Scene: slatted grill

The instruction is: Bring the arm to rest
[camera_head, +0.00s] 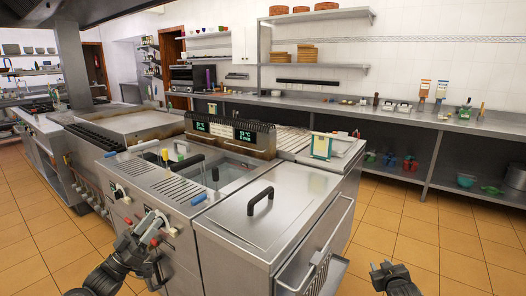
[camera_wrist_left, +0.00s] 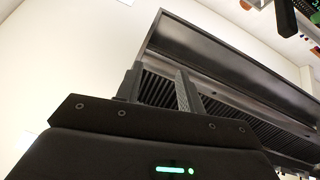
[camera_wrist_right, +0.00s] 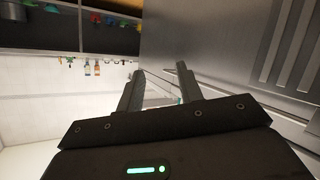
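My left gripper (camera_head: 150,222) is at the front of the steel fryer unit, close to its control knobs; I cannot tell if it touches them. In the left wrist view its two fingers (camera_wrist_left: 157,85) stand apart with nothing between them. My right gripper (camera_head: 383,268) is low at the bottom of the head view, over the floor to the right of the steel cabinet. In the right wrist view its fingers (camera_wrist_right: 160,85) are apart and empty. A slatted surface (camera_head: 288,139) lies behind the cabinet, partly hidden by the fryer display.
The steel cabinet (camera_head: 270,216) with a black handle stands between my grippers. A green-and-white framed item (camera_head: 322,146) stands at its back right. A long steel counter (camera_head: 430,117) runs along the wall with bottles. The tiled floor (camera_head: 440,240) at right is clear.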

